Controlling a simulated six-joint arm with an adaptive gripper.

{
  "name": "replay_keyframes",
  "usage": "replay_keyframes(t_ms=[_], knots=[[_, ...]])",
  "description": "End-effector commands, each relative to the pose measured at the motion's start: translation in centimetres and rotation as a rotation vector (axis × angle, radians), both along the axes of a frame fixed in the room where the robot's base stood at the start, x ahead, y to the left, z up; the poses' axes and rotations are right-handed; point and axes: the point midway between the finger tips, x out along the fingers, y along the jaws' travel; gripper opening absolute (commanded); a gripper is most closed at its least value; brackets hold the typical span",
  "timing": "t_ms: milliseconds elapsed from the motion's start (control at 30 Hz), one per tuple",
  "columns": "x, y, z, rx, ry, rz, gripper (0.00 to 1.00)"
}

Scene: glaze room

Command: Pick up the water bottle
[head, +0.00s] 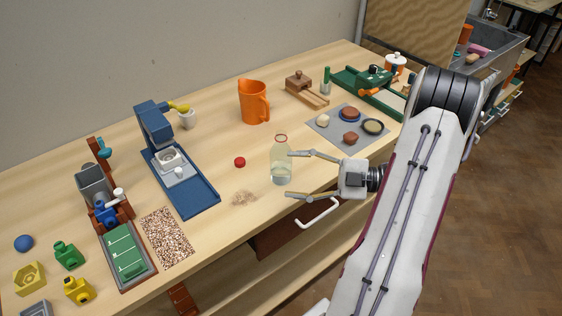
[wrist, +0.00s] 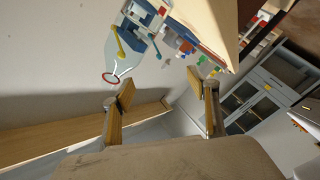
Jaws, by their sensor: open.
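The water bottle (head: 281,161) is clear, with a red ring at its mouth and some liquid low inside. It stands upright near the front edge of the wooden table. My gripper (head: 289,174) is open, its two fingers pointing left toward the bottle from its right side. One fingertip appears close to the bottle's upper body, the other near its base; I cannot tell if either touches. In the wrist view the bottle (wrist: 117,52) lies beyond the tips of my gripper (wrist: 160,84), toward the left finger, with nothing between the fingers.
A small red ball (head: 239,162) lies left of the bottle. An orange pitcher (head: 253,103) stands behind it. A grey mat (head: 325,128) with several small items lies to the right rear. A blue machine (head: 192,193) stands to the left. A drawer handle (head: 318,214) juts out below.

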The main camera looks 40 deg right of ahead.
Motion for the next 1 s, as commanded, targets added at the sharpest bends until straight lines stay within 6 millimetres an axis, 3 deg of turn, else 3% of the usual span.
replay_keyframes(t_ms=[467,700,1000], knots=[[-0.6,1.2,0.3,0.467,0.18,-0.29,0.59],[0.0,-0.1,-1.7,0.637,0.273,-0.492,0.59],[0.2,-1.7,-4.5,0.725,0.348,-0.662,0.59]])
